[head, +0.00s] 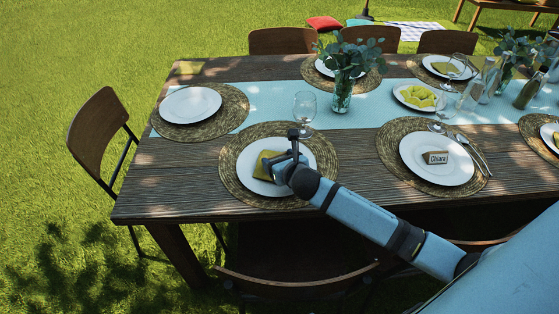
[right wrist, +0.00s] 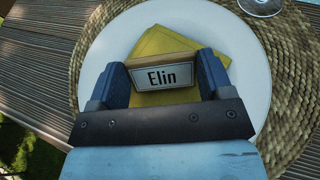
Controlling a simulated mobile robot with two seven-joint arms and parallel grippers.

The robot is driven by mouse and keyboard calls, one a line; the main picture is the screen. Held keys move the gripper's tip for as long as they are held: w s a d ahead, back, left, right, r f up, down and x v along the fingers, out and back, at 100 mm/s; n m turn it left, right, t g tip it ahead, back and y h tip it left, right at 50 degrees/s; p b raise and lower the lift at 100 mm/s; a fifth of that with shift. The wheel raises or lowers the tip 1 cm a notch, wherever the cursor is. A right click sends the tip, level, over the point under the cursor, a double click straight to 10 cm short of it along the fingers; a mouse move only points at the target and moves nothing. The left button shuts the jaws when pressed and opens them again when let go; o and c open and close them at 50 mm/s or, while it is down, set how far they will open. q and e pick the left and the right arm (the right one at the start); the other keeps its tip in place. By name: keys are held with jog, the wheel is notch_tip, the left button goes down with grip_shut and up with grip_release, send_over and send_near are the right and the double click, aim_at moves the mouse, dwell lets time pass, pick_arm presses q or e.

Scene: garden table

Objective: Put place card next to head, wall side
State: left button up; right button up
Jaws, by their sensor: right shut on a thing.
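My right gripper (head: 290,162) is over the near-left place setting. In the right wrist view it (right wrist: 162,84) is shut on a place card (right wrist: 161,77) reading "Elin", a finger at each side. The card is over a folded yellow napkin (right wrist: 150,42) on a white plate (right wrist: 103,48); I cannot tell whether it touches the napkin. In the head view the card is hidden by my gripper, while the napkin (head: 264,167) and plate (head: 318,164) show. The head setting at the table's left end has an empty plate (head: 190,104). My left gripper is not in view.
A second card (head: 436,157) reading "Chiara" stands on the plate to the right. A wine glass (head: 304,106) and a vase of leaves (head: 342,92) stand behind my gripper. A chair (head: 95,125) stands at the left end. No wall is in view.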

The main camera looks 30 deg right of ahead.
jog(key=o, duration=0.9)
jog(key=shift+f, duration=0.1)
jog(key=p+v, duration=0.1)
jog(key=v, duration=1.1)
jog(key=shift+s, duration=0.1)
